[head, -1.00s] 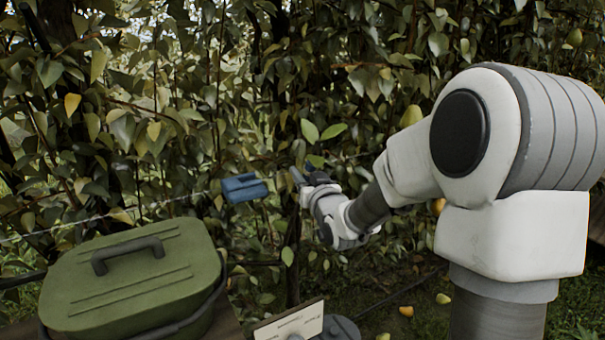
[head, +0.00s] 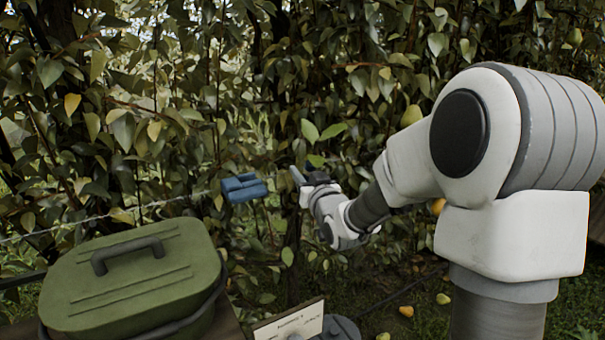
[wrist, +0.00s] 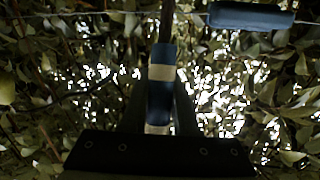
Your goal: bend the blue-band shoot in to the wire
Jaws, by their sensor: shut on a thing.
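In the wrist view the shoot (wrist: 166,25) runs up from between my gripper's fingers. It carries a blue band (wrist: 161,55) with cream strips. My gripper (wrist: 160,100) is shut on the shoot at this band. In the head view my gripper (head: 298,177) reaches left into the foliage, and the held shoot is hard to make out there. A blue block-like fitting (head: 243,188) sits on the thin wire (head: 85,222), a little left of my gripper. It also shows in the wrist view (wrist: 251,15), to the right of the shoot and apart from it.
A green lidded box (head: 135,280) with a dark handle stands at front left. A small white label plate (head: 290,322) is at the bottom middle. Dense leaves surround my gripper. Several pears lie on the grass, such as one yellow pear (head: 443,299).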

